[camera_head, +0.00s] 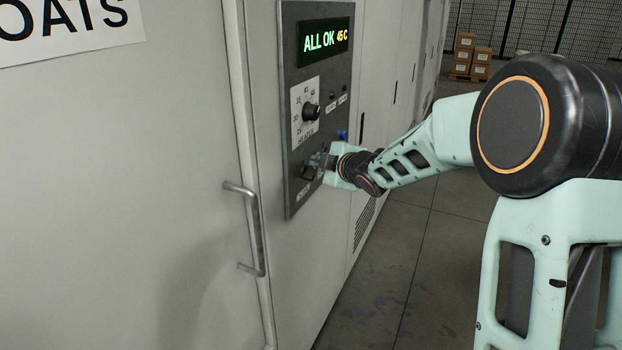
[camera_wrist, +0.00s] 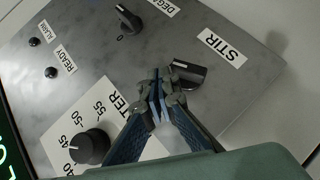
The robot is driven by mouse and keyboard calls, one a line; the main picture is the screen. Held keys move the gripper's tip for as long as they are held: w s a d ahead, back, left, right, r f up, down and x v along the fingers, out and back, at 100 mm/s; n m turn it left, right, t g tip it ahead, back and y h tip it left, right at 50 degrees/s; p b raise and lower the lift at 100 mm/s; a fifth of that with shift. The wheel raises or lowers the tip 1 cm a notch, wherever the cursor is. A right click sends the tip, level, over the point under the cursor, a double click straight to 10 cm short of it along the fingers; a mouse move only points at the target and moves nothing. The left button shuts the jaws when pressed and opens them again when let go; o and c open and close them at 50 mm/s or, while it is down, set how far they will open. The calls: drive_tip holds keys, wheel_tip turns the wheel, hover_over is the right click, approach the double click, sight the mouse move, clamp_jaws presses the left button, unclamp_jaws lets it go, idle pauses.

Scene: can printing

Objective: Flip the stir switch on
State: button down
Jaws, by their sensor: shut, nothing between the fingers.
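The black stir switch (camera_wrist: 190,74) sits on the grey control panel beside its white STIR label (camera_wrist: 222,47) in the wrist view. In the head view the switch (camera_head: 308,172) is low on the panel, partly hidden by my fingers. My gripper (camera_wrist: 164,90) is shut and empty, with its fingertips right at the near side of the switch. I cannot tell whether they touch it. In the head view my gripper (camera_head: 323,162) reaches the panel from the right.
The heater dial (camera_head: 310,111) is above the switch. The degas knob (camera_wrist: 129,20) is nearby. A metal door handle (camera_head: 258,230) sticks out to the left. The floor (camera_head: 400,270) at right is clear.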

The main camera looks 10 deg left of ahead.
drive_tip(key=shift+r+p, duration=0.65)
drive_tip(key=shift+r, duration=0.2)
drive_tip(key=shift+s+a+r, duration=0.15)
drive_tip(key=shift+a+r, duration=0.05)
drive_tip(key=shift+r, duration=0.35)
drive_tip(key=s+d+r+p, duration=0.4)
drive_tip(key=s+d+r, duration=0.1)
drive_tip(key=r, duration=0.3)
drive_tip(key=shift+s+d+r, duration=0.2)
drive_tip(key=shift+s+r, duration=0.2)
drive_tip(key=shift+s, duration=0.45)
